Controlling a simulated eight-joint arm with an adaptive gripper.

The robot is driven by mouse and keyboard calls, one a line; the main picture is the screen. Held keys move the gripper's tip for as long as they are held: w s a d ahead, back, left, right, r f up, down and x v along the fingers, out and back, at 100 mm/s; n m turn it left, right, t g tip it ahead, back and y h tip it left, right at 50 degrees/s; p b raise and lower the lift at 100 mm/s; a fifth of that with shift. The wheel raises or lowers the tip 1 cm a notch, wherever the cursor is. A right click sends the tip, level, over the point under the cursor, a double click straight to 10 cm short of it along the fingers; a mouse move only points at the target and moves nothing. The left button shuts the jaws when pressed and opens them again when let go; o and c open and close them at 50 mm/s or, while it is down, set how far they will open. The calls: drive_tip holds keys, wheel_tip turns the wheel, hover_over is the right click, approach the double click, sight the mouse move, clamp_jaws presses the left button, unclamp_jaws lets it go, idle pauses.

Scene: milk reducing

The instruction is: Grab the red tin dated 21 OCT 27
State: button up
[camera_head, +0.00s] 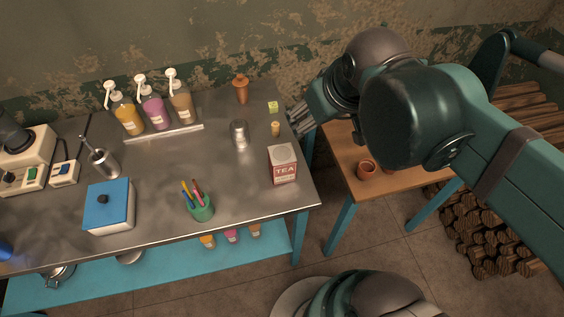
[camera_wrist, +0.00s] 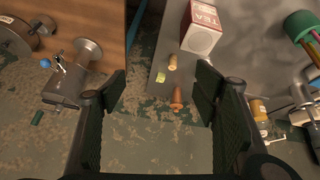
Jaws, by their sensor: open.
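A red and white tin marked TEA (camera_head: 283,167) stands upright near the right end of the metal counter. It also shows at the top of the wrist view (camera_wrist: 201,27). No date on it can be read in either view. My gripper (camera_head: 301,119) is above the counter's right edge, behind the tin and apart from it. In the wrist view my gripper (camera_wrist: 160,76) has its two fingers spread wide with nothing held between them; the tin is beyond the right fingertip.
Near the tin are a small yellow cylinder (camera_head: 275,129), a green block (camera_head: 272,106), a copper-coloured bottle (camera_head: 241,91) and a metal canister (camera_head: 239,135). A green pen cup (camera_head: 201,208) stands to the left. A wooden table (camera_head: 347,160) is at the right.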

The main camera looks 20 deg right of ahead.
drive_tip(key=w+a+n+g+p, duration=0.1)
drive_tip(key=a+n+g+p, duration=0.1)
drive_tip(key=n, duration=0.2)
drive_tip(key=n+g+h+p, duration=0.2)
drive_tip(key=n+g+p, duration=0.25)
drive_tip(key=n, duration=0.65)
hover_over(282, 153)
wheel_tip(282, 153, down, 13)
drive_tip(key=shift+a+f, duration=0.1)
drive_tip(key=shift+f, duration=0.2)
drive_tip(key=shift+d+f+b, duration=0.2)
drive_tip(key=shift+f+b, duration=0.15)
drive_tip(key=shift+f, duration=0.9)
drive_tip(key=shift+d+f+b, duration=0.2)
drive_tip(key=shift+f+b, duration=0.2)
drive_tip(key=shift+f, duration=0.9)
drive_tip(key=shift+d+f+b, duration=0.15)
drive_tip(key=shift+f+b, duration=0.2)
drive_tip(key=shift+f, duration=0.95)
